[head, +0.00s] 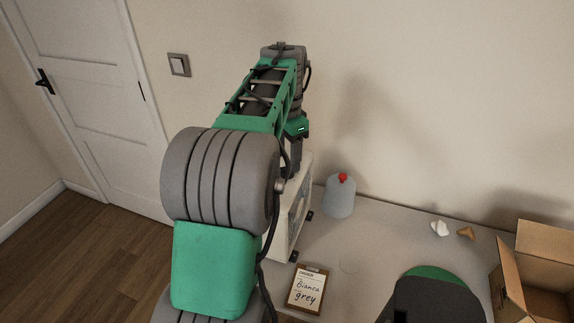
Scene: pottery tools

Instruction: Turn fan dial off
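A pale, box-shaped appliance (283,240), which looks like the fan, stands at the left end of the grey table, partly behind my arm. Its front faces right and shows only at a steep slant. I cannot make out a dial on it. My gripper (294,160) points down at the top of this appliance, at the end of my green and grey arm. Its fingertips are small and partly hidden, so I cannot tell whether they touch the appliance or are apart.
A grey table (380,235) stands along the wall. A clipboard (307,289) reads "Bianca grey". White (440,229) and brown (466,233) lumps and an open cardboard box (545,265) are at right.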

